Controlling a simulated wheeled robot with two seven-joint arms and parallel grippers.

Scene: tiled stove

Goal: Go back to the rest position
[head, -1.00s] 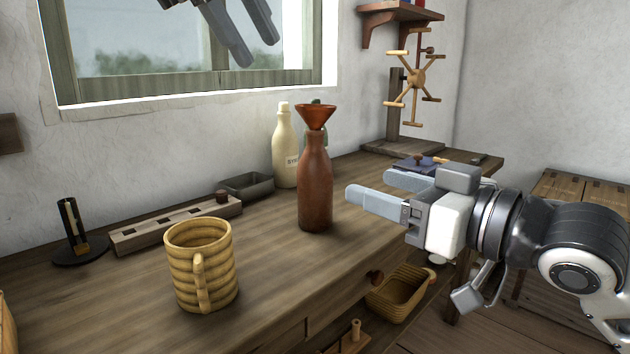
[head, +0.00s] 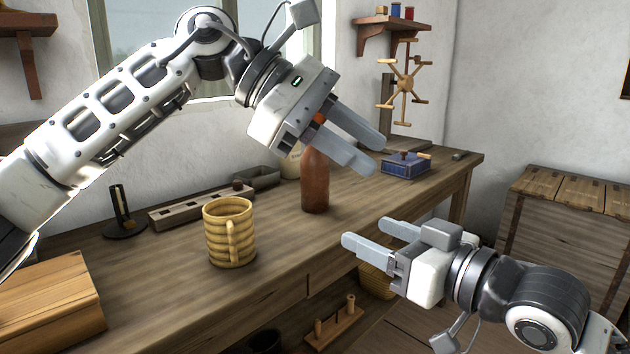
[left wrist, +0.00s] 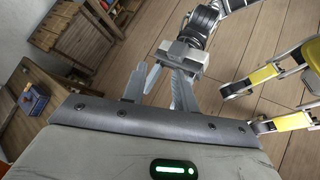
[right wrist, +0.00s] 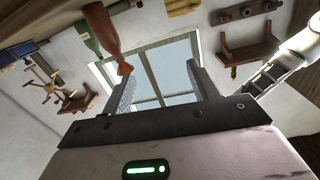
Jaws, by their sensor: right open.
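My left gripper (head: 375,154) hangs in the air over the workbench, in front of the brown bottle (head: 315,185) and partly hiding it. Its two fingers are apart with nothing held between them. My right gripper (head: 364,232) is lower, in front of the bench's front edge. Its fingers are apart and empty, pointing left in the head view. In the right wrist view its fingers frame the window (right wrist: 165,75).
A ribbed yellow mug (head: 228,235) stands on the workbench (head: 175,285), left of the bottle. A wooden box (head: 50,305) is at the near left. A blue box (head: 405,167) and a peg wheel (head: 405,83) are at the back right. A basket (head: 376,283) is below my right gripper.

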